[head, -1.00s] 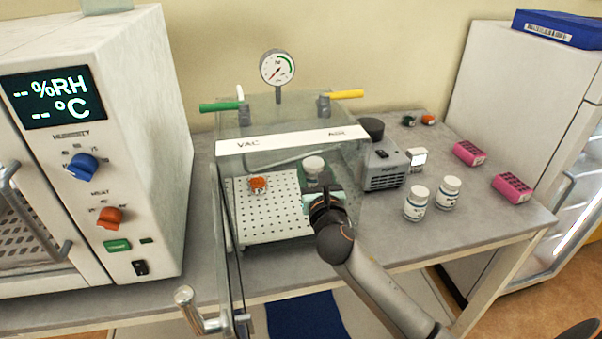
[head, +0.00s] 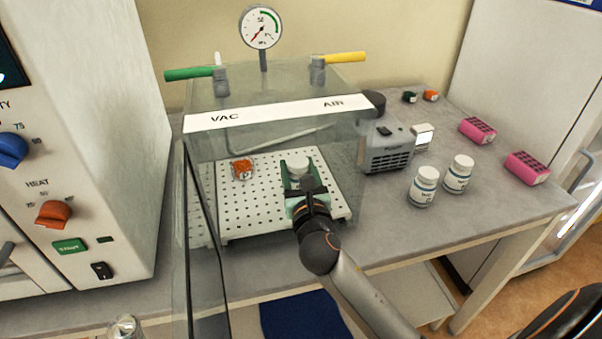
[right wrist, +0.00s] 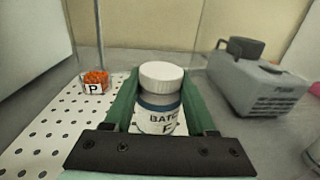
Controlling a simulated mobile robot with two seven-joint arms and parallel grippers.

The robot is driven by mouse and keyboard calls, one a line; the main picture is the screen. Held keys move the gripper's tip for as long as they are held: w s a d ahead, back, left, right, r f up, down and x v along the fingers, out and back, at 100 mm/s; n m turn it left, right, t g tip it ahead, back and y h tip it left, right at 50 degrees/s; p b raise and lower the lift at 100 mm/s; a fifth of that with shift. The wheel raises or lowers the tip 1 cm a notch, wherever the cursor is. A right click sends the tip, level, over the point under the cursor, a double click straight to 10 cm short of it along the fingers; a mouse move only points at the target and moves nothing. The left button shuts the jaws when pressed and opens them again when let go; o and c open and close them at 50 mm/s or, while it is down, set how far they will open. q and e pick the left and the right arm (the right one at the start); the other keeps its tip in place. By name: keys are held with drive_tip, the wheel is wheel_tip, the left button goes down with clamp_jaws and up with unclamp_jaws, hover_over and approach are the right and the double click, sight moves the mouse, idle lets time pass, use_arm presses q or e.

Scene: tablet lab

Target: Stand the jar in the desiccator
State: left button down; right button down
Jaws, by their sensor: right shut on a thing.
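The jar (right wrist: 160,100) has a white lid and a label reading "BATC… F". My right gripper (head: 298,180) is shut on it, with green fingers on both sides, inside the desiccator. The jar (head: 299,166) looks upright over the perforated white plate; I cannot tell whether its base touches. The desiccator (head: 270,84) is a clear box with a strip reading VAC and AIR. Its clear door (head: 205,240) is swung open at the left front. My left gripper is not in view.
A small dish of orange beads (head: 242,169) marked P stands on the plate (head: 236,213), left of the jar. A grey pump (head: 387,148) stands to the right. Two white jars (head: 423,186) (head: 458,174) and pink racks are further right. A humidity chamber (head: 85,130) is at left.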

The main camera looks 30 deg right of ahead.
drive_tip(key=shift+a+r, duration=0.1)
drive_tip(key=shift+a, duration=0.05)
drive_tip(key=c, duration=0.7)
unclamp_jaws()
drive_tip(key=shift+f, duration=0.25)
drive_tip(key=o, duration=0.5)
drive_tip(key=shift+r, duration=0.1)
